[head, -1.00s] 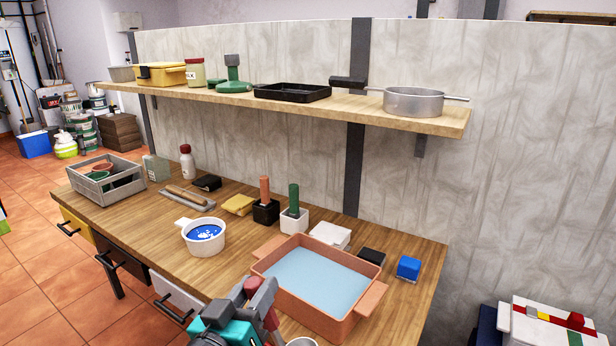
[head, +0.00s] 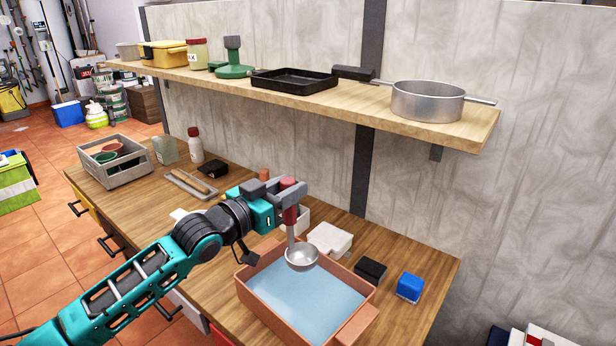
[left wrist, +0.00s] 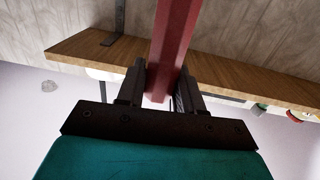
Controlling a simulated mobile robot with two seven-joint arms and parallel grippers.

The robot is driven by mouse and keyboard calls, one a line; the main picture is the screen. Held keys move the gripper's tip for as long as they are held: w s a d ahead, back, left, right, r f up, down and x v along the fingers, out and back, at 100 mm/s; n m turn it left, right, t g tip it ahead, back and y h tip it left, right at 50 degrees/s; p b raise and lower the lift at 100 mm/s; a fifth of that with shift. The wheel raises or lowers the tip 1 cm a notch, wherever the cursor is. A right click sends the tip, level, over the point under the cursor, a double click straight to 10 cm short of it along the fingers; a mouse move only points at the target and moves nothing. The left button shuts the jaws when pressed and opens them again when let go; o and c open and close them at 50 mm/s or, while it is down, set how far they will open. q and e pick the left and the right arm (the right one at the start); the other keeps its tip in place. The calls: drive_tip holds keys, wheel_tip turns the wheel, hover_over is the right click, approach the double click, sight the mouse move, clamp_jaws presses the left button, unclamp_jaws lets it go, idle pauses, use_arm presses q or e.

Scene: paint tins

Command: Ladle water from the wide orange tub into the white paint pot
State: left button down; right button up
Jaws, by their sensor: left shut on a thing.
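My left gripper (head: 289,194) is shut on the red handle (head: 290,212) of a ladle, and the handle also fills the jaws in the left wrist view (left wrist: 172,60). The ladle's metal bowl (head: 301,258) hangs below, over the far part of the wide orange tub (head: 262,312). The tub holds light blue water (head: 305,293). The bowl looks above the water; I cannot tell whether it holds any. The white paint pot is almost all hidden behind my left arm; only a white bit of it (head: 179,214) shows. My right gripper is out of view.
A white box (head: 330,238), a black block (head: 370,270) and a blue block (head: 410,286) stand behind and right of the tub. A grey crate (head: 115,172) stands at the far left. The shelf (head: 470,133) with a metal pan (head: 428,102) overhangs the bench's back.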

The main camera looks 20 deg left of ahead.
use_arm(q)
drive_tip(key=shift+w+d+r, duration=0.1)
drive_tip(key=shift+w+d, duration=0.05)
drive_tip(key=shift+w, duration=0.1)
drive_tip(key=shift+s, duration=0.15)
drive_tip(key=shift+s+d+f+m, duration=1.75)
drive_tip(key=shift+d+m, duration=1.15)
drive_tip(key=shift+d, duration=1.3)
wheel_tip(320, 180, down, 9)
drive_tip(key=b, duration=0.5)
drive_tip(key=shift+w+y+b, duration=0.3)
drive_tip(key=shift+w, duration=0.05)
drive_tip(key=shift+f, duration=0.1)
drive_tip(key=shift+a, duration=0.15)
